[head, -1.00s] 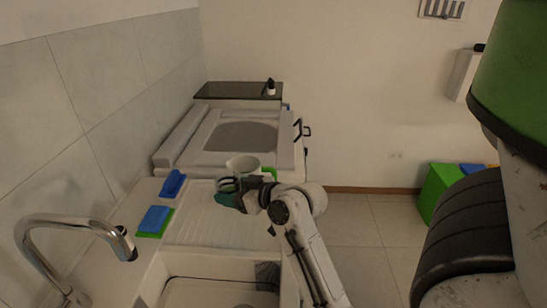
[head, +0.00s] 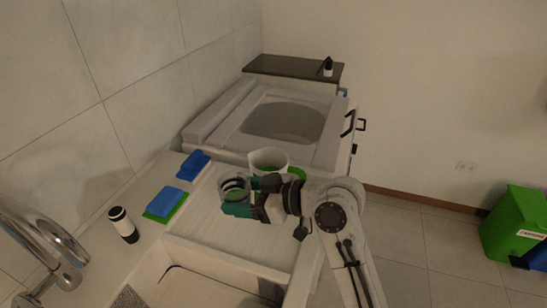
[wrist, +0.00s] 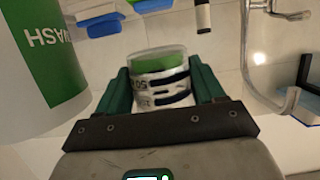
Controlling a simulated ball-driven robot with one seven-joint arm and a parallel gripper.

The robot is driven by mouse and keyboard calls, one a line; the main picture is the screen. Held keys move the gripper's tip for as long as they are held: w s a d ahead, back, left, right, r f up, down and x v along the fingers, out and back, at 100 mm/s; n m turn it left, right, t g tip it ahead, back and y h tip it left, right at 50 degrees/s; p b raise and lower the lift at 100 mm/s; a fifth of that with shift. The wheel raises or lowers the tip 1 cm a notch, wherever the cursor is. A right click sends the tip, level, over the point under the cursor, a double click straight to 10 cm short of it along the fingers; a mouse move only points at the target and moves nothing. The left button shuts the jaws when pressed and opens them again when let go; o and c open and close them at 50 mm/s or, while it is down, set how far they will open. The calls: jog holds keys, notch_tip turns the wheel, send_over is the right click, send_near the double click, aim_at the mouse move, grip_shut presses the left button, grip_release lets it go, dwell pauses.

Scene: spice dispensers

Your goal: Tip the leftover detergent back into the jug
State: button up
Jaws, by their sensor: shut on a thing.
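The jug (head: 268,160) is white and open-topped. It stands upright on the ribbed drainboard at the far end of the counter, with green at its right side. Its green label with "WASH" shows upside down at the left of the wrist view (wrist: 55,55). My gripper (head: 236,204) is shut on a small clear measuring cup (head: 233,182), just left of and in front of the jug. In the wrist view the cup (wrist: 161,84) sits between both green fingers, with dark markings and green detergent inside. The cup looks roughly upright and apart from the jug.
Blue sponges (head: 166,201) (head: 194,163) lie on the counter at left, by a black-and-white bottle (head: 123,225) and a tap (head: 40,240). The sink (head: 205,288) opens in front. A white unit with a grey oval panel (head: 285,122) stands behind the jug. A green bin (head: 512,222) stands far right.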

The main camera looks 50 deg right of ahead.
aim_at(248, 176)
jog(key=shift+d+r, duration=0.1)
jog(key=shift+d, duration=0.05)
jog(key=shift+d+r+m+y+p, duration=0.35)
jog(key=shift+d+m+y, duration=0.15)
jog(key=shift+m, duration=0.3)
jog(key=shift+m+t+y, duration=0.3)
jog(key=shift+m, duration=0.4)
jog(key=r+p, duration=0.1)
jog(key=r, duration=0.1)
jog(key=d+r+p, duration=0.1)
jog(key=r+p, duration=0.1)
jog(key=shift+w, duration=0.1)
jog(key=d+r+m+p, duration=0.1)
jog(key=d+r+m+t+y+p, duration=0.1)
jog(key=m+p, duration=0.1)
jog(key=shift+w+d+r, duration=0.1)
jog(key=shift+d+r, duration=0.1)
jog(key=shift+d, duration=0.05)
jog(key=shift+d+r+m+y+p, duration=0.15)
jog(key=shift+r+m+y+p, duration=0.15)
jog(key=shift+m, duration=0.3)
jog(key=shift+f+m+t, duration=0.4)
jog(key=shift+f+m, duration=0.1)
jog(key=shift+m, duration=0.3)
jog(key=shift+r+m+t+p, duration=0.4)
jog(key=shift+m+p, duration=0.3)
jog(key=shift+m, duration=0.2)
